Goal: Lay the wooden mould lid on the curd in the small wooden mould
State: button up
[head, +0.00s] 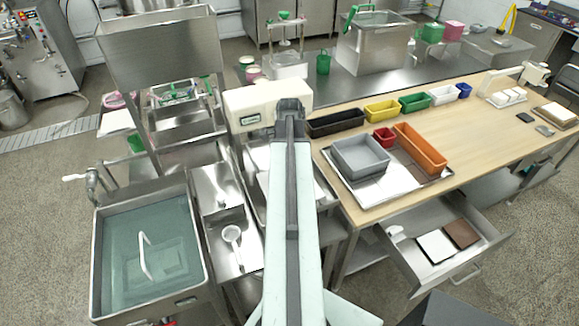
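A flat brown square (461,234) lies beside a white square (435,246) in the open drawer. I cannot tell whether the brown square is the mould lid.
The open drawer (480,263) juts out below the table (455,130). A grey bin (360,157) and an orange tray (420,148) stand on a metal tray. Several coloured bins line the table's back. A water-filled sink (187,226) is at left.

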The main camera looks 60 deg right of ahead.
dwell(0.3)
jog(key=o, duration=1.4)
jog(key=shift+o, duration=1.2)
notch_tip(320, 180, up, 7)
jog(key=p, duration=0.7)
